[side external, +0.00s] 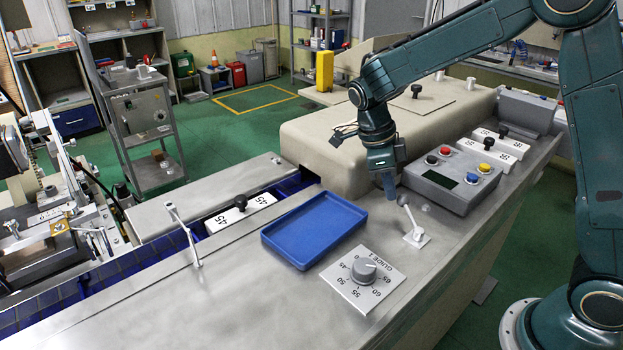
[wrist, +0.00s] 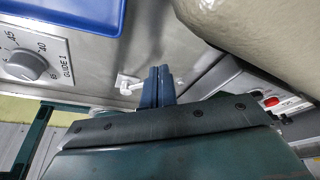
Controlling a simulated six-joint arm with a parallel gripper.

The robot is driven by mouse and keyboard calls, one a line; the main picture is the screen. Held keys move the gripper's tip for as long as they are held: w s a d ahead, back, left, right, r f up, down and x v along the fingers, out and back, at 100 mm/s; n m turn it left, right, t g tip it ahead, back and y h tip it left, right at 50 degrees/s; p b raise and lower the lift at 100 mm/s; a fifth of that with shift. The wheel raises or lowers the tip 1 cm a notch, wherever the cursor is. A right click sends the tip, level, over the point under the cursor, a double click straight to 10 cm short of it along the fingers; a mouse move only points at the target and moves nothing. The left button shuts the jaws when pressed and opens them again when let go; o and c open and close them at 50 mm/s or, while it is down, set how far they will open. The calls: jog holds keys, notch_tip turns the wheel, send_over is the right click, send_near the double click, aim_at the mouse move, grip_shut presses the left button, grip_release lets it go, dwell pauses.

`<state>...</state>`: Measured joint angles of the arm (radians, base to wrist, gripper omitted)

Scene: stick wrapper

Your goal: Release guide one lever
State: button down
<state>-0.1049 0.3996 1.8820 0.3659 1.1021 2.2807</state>
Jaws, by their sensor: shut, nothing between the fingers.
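A small white lever (side external: 416,238) stands on the metal top to the right of the GUIDE 1 dial (side external: 364,270), its arm tilted up toward the left. In the wrist view the lever (wrist: 128,84) shows just left of my fingertips, and part of it may be hidden behind them. My gripper (side external: 390,192) points down above the top, a little behind and left of the lever's knob. In the wrist view my gripper (wrist: 159,72) has its two blue fingers together, with nothing between them. I cannot tell whether the fingers touch the lever.
A grey button box (side external: 452,178) stands close to the right of my gripper. A beige housing (side external: 340,140) rises behind it. An empty blue tray (side external: 315,228) lies to the left. The metal between tray and lever is clear.

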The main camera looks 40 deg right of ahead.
jog(key=shift+s, duration=0.1)
dwell(0.3)
jog(key=shift+s+a, duration=0.3)
jog(key=shift+s, duration=0.3)
jog(key=shift+r, duration=0.1)
jog(key=v, duration=1.1)
jog(key=shift+r, duration=0.3)
dwell(0.4)
jog(key=shift+w+a, duration=0.1)
jog(key=shift+w, duration=0.05)
jog(key=shift+r, duration=0.1)
dwell(0.4)
